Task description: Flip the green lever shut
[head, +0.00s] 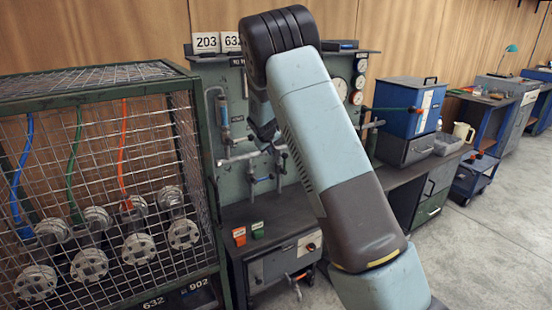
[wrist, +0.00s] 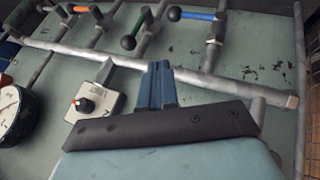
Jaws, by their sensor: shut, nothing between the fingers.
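In the wrist view a green lever (wrist: 136,27) with a dark ball end slants down and left from its valve on the pipe. My gripper (wrist: 158,66) is shut, its two blue fingers together and empty. The fingertips are below and right of the ball end in the picture and look apart from it. In the head view my arm covers much of the panel, and I cannot make out the green lever there.
A blue lever (wrist: 195,15) and an orange lever (wrist: 78,8) sit on neighbouring valves. A long pipe (wrist: 190,74) crosses near my fingers. A switch box (wrist: 98,98) and a gauge (wrist: 14,112) are at left. A wire cage (head: 105,180) stands left of the panel (head: 228,95).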

